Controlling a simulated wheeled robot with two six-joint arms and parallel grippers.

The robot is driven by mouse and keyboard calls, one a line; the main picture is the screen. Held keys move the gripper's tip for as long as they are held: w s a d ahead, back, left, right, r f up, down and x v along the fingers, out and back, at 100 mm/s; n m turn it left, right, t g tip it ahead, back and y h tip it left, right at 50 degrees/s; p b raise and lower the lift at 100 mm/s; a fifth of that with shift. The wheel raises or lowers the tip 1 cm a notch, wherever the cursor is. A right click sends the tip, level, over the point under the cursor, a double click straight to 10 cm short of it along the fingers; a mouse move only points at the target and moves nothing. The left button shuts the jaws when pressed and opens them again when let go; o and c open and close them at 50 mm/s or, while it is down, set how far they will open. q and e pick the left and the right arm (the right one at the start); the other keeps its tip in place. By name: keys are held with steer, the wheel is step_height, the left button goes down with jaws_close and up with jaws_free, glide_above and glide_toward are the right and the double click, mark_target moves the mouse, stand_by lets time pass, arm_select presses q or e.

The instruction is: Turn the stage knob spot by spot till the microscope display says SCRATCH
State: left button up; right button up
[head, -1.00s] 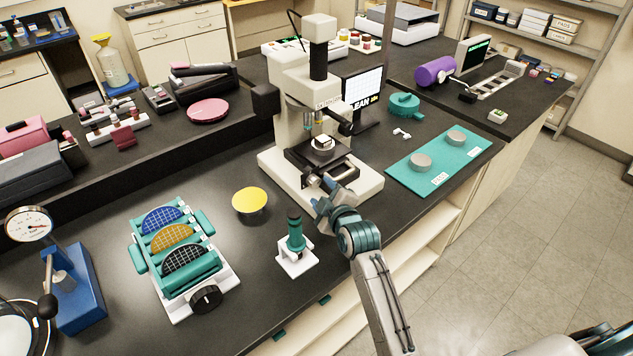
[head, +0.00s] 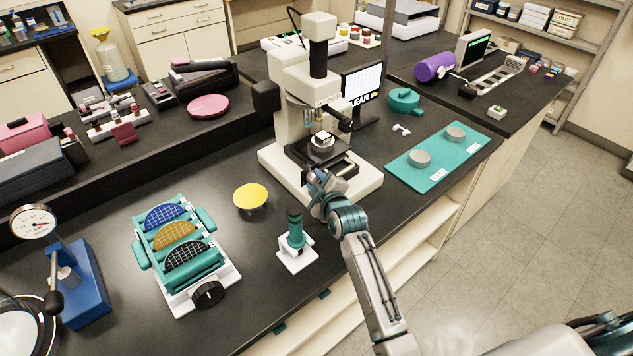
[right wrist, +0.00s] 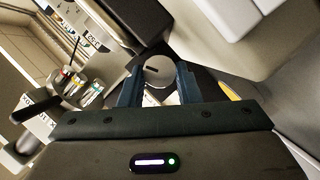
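The white microscope (head: 298,110) stands mid-bench with a small pale sample (head: 322,139) on its dark stage (head: 337,160). My right gripper (head: 318,183) is at the stage front. In the right wrist view the round grey stage knob (right wrist: 158,72), with a dark slot mark, sits between the two fingertips, which lie close against its sides. My gripper hides the knob in the head view. My left gripper is not in view.
A teal mat (head: 408,178) with two grey discs lies to the right. A teal wafer rack (head: 185,250) is further left.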

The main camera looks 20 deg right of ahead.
steer(key=shift+r+m+p, duration=0.2)
steer(key=shift+m+p, duration=0.1)
steer(key=shift+p, duration=0.2)
steer(key=shift+f+m+y, duration=0.15)
steer(key=shift+m+y, duration=0.15)
steer(key=o, duration=1)
steer(key=shift+s, duration=0.3)
steer(key=shift+r+b+v, duration=0.15)
steer(key=shift+b+v, duration=0.7)
steer(key=shift+v, duration=1.7)
steer(key=shift+r+b+v, duration=0.15)
steer(key=shift+b+v, duration=0.65)
steer(key=shift+v, duration=1.75)
steer(key=shift+w, duration=0.1)
